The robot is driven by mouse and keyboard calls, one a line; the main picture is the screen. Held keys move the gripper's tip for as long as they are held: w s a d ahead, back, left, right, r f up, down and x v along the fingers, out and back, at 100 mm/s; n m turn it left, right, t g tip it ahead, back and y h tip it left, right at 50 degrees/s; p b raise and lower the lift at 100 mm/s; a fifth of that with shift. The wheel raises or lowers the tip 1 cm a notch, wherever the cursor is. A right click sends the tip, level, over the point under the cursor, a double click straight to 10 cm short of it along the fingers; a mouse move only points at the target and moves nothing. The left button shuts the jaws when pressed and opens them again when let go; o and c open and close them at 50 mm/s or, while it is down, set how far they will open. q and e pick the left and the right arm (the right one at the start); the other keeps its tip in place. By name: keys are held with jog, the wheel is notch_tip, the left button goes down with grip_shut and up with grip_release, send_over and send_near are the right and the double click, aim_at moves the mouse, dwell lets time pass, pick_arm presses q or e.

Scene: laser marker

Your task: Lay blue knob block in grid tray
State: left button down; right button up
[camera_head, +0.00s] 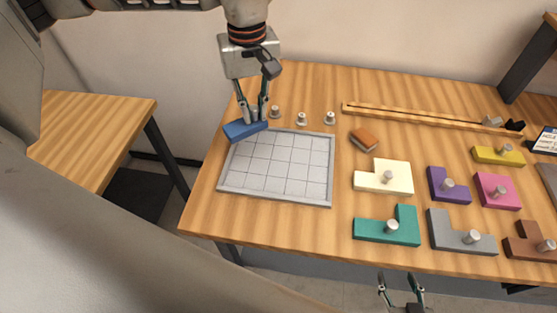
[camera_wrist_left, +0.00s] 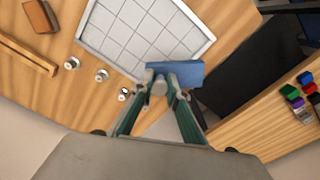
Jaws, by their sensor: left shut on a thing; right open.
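The blue knob block (camera_head: 240,130) is a flat bar with a grey knob on top. My left gripper (camera_head: 257,114) is shut on its knob. In the left wrist view the blue block (camera_wrist_left: 188,72) lies crosswise at the fingertips of the gripper (camera_wrist_left: 160,82). The block is at the back left corner of the grid tray (camera_head: 221,188) and overlaps its rim in the picture; I cannot tell if it touches. The tray is white-grey with a raised rim, and its visible cells are empty. My right gripper (camera_head: 402,291) is open and empty below the table's front edge.
Other knob blocks, cream (camera_head: 400,172), teal (camera_head: 375,230), purple (camera_head: 437,182), pink (camera_head: 495,184), grey (camera_head: 445,227) and yellow (camera_head: 490,153), stand right of the tray. Three small metal knobs (camera_head: 302,118) stand behind the tray. An orange block (camera_head: 364,139) and a wooden rail (camera_head: 420,117) lie beyond.

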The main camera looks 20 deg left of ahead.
aim_at(253, 109)
pick_arm(q)
jog(key=r+n, duration=0.1)
jog(key=n, duration=0.2)
jog(key=r+n+b, duration=0.1)
jog(key=n, duration=0.2)
jog(key=r+n+b, duration=0.1)
jog(key=n, duration=0.2)
jog(key=shift+s+r, duration=0.25)
jog(key=n, duration=0.1)
jog(key=r+n, duration=0.1)
jog(key=n, duration=0.3)
jog(key=shift+s+r+b, duration=0.25)
jog(key=shift+b, duration=0.15)
notch_tip(253, 109, up, 3)
jog(key=s+n+b, duration=0.2)
jog(key=n+b, duration=0.1)
jog(key=n, duration=1.1)
jog(key=f, duration=0.9)
jog(key=f+b, duration=0.1)
jog(key=f, duration=0.8)
jog(key=shift+s+a+f, duration=0.15)
jog(key=shift+s+f, duration=0.05)
jog(key=shift+f, duration=0.15)
jog(key=shift+f, duration=0.15)
